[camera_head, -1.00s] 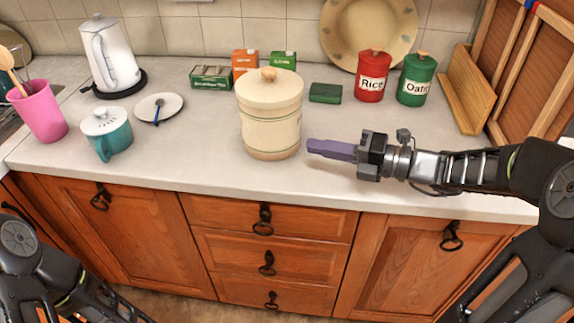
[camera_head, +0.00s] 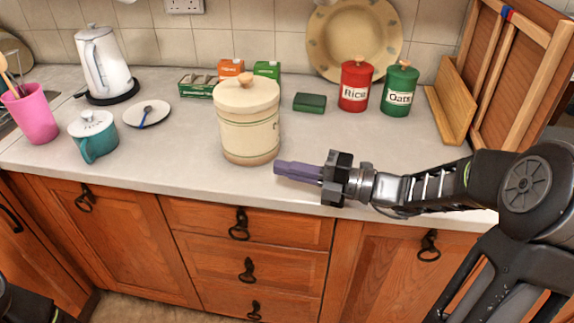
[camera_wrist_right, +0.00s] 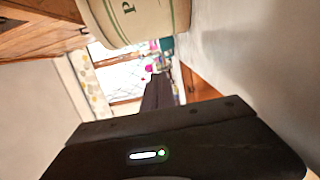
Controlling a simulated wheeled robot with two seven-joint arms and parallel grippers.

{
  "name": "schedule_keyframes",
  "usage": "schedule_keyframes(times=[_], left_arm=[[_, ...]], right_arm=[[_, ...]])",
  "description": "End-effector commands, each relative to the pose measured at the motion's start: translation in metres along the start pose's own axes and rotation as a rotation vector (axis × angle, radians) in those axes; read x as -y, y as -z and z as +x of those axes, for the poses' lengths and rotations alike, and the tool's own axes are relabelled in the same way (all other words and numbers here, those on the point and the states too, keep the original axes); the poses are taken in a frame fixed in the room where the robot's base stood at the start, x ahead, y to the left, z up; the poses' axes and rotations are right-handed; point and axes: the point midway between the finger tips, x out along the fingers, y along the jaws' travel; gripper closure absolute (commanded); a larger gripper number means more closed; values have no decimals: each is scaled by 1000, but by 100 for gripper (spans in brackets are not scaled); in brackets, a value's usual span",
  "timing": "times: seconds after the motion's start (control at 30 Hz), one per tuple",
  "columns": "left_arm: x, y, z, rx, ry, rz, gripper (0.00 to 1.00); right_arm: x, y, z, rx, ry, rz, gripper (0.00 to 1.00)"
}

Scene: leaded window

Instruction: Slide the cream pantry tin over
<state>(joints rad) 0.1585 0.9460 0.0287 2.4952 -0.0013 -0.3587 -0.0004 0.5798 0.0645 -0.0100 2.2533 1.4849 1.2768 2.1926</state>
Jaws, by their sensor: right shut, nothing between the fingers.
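The cream pantry tin (camera_head: 249,135), a lidded canister with a round wooden knob and green bands, stands upright on the counter. My right gripper (camera_head: 277,168) is shut and empty. Its purple fingers point left, low at the tin's front right near its base. I cannot tell whether they touch it. In the right wrist view the tin (camera_wrist_right: 138,18) fills the top, with part of its lettering showing, and the shut fingers (camera_wrist_right: 157,90) reach out below it. My left gripper is out of view.
Small boxes (camera_head: 231,68) and a green block (camera_head: 310,102) lie behind the tin. Red (camera_head: 355,88) and green (camera_head: 400,90) canisters stand back right. The counter (camera_head: 180,150) between mug and tin is clear.

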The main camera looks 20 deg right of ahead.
Motion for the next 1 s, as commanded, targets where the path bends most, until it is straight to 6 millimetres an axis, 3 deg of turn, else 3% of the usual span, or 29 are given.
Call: schedule_keyframes(times=[0.4,0.63,1.0], left_arm=[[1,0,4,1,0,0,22],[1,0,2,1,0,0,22],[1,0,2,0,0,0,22]], right_arm=[[0,1,82,-5,-2,0,100],[-1,-32,88,1,-1,-1,100],[0,-39,89,0,0,-1,100]])
